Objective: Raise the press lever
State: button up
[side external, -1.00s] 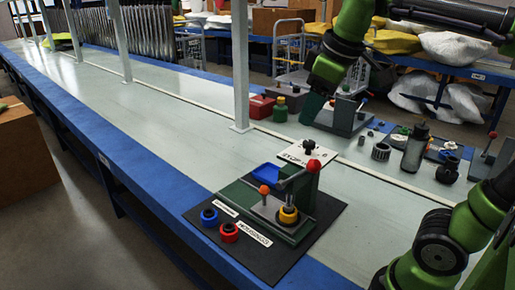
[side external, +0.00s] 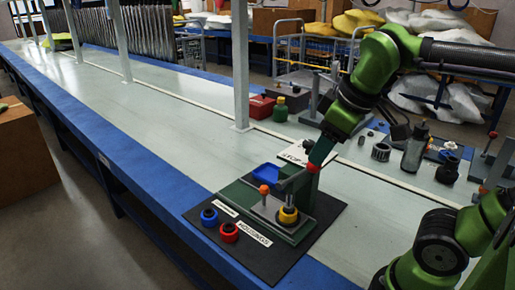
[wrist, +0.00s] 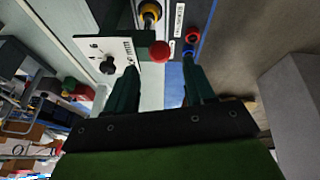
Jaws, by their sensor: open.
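The press (side external: 297,203) stands on a black mat near the table's front edge. Its lever (side external: 292,182) slopes up to the right, ending in a red ball knob (side external: 313,168). My gripper (side external: 318,158) is over the knob, pointing down, and partly hides it in the side view. In the wrist view, the red knob (wrist: 160,51) shows between and just beyond the tips of my open gripper (wrist: 160,68). I cannot tell if either finger touches it. A yellow-ringed part (side external: 288,215) sits in the press, and it also shows in the wrist view (wrist: 150,12).
A blue tray (side external: 267,174) and an orange knob (side external: 264,189) are beside the press. A blue ring part (side external: 209,217) and a red ring part (side external: 229,232) lie in front. A white sign plate (side external: 296,152) is behind. The table's left stretch is clear.

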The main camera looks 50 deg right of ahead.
jog(key=x, duration=1)
jog(key=shift+s, duration=0.1)
grip_shut()
